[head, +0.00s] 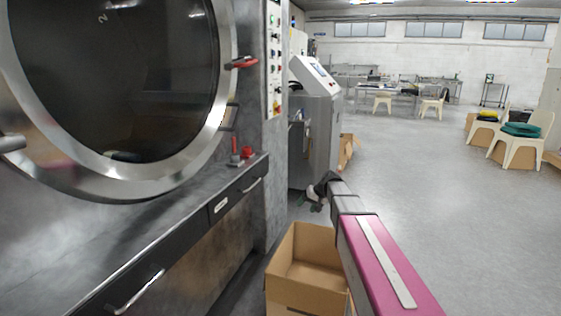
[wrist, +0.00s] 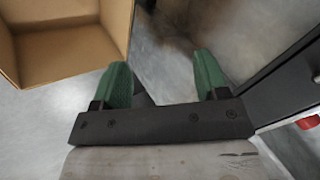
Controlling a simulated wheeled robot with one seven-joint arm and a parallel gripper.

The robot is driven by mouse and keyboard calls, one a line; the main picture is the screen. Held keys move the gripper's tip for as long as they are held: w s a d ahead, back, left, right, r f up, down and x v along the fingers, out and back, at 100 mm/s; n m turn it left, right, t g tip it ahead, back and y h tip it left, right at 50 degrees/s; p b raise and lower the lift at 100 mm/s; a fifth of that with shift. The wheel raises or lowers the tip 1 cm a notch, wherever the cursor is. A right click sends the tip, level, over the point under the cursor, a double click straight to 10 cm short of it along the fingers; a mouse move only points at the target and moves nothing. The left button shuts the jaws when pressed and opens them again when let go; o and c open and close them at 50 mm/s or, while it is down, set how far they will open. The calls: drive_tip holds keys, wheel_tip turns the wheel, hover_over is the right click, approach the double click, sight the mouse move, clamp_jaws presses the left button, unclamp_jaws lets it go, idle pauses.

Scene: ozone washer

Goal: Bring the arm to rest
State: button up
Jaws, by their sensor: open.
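My arm reaches forward over the floor in the head view, with its pink and grey links running from the lower right toward the centre. My gripper (head: 312,204) is at its far end, beside the washer's front and above floor level. In the wrist view my gripper (wrist: 160,78) shows two green fingers spread apart with nothing between them. I cannot tell from the frames whether the arm is moving.
An open cardboard box (head: 303,262) stands below my arm; it also shows in the wrist view (wrist: 72,45). The washer (head: 215,200) with its round door fills the left. A grey control cabinet (head: 315,135) stands behind. Floor on the right is clear up to chairs (head: 522,140).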

drive_tip(key=s+d+f+g+h, duration=0.1)
drive_tip(key=s+f, duration=0.3)
drive_tip(key=s, duration=0.6)
drive_tip(key=s+d+f+g+h, duration=0.1)
drive_tip(key=s+d+f+h, duration=0.2)
drive_tip(key=s, duration=0.7)
drive_tip(key=s+d+f+m+h, duration=0.1)
drive_tip(key=s+f, duration=0.4)
drive_tip(key=s, duration=0.5)
drive_tip(key=shift+d+f+g+h, duration=0.2)
drive_tip(key=shift+d+g+h, duration=0.2)
drive_tip(key=shift+d+h, duration=0.5)
drive_tip(key=shift+d, duration=0.1)
